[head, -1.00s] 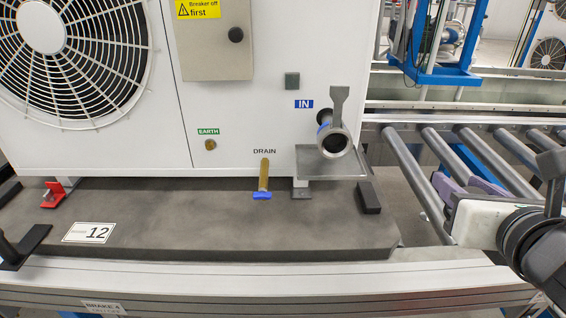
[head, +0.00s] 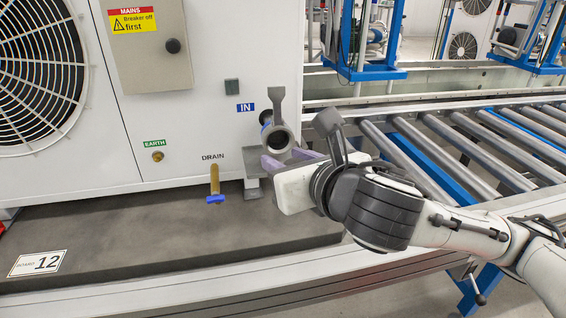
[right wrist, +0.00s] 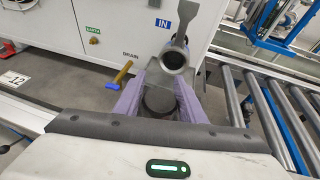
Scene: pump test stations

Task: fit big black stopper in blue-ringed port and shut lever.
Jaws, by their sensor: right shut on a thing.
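The blue-ringed port (head: 279,139) is an open grey pipe mouth on the white cabinet, below the IN label. Its blue ring (head: 266,127) shows behind the mouth, and its grey lever (head: 277,102) stands upright. My right gripper (head: 288,160) is just below and in front of the port, with its purple fingers towards it. In the right wrist view, the fingers are shut on the big black stopper (right wrist: 160,98), a dark round piece apart from the port mouth (right wrist: 174,58). The head view hides the stopper. My left gripper is not in view.
A grey drip tray (head: 252,158) sits under the port, close to my right fingers. A brass drain tap (head: 214,180) with a blue handle sticks out to its left. A roller conveyor (head: 420,150) runs to the right. The dark board (head: 150,235) in front is mostly clear.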

